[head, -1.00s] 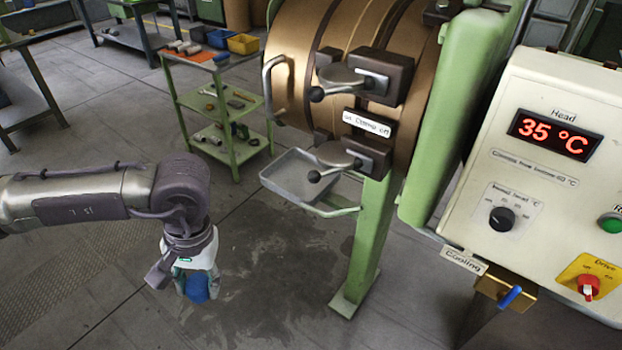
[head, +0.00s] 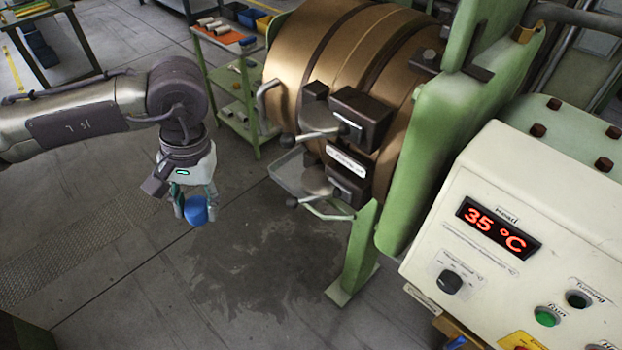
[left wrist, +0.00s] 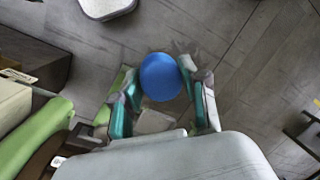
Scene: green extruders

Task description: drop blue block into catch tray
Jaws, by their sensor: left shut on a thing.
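My left gripper (head: 195,207) is shut on a round blue block (head: 197,211) and holds it in the air over the open floor. In the left wrist view the blue block (left wrist: 160,77) sits between the teal fingertips of my left gripper (left wrist: 160,88). The grey catch tray (head: 287,178) hangs under the bronze barrel, to the right of the gripper and apart from it. Part of the tray is hidden behind the clamp handles. A pale tray-like shape (left wrist: 105,8) shows at the top of the left wrist view. My right gripper is not in view.
The bronze barrel (head: 300,60) has dark clamps with ball-ended handles (head: 318,134) above the tray. A green post (head: 357,250) stands below it. A control panel (head: 480,220) reads 35 °C at right. A green cart (head: 228,88) stands behind. Floor between gripper and tray is clear.

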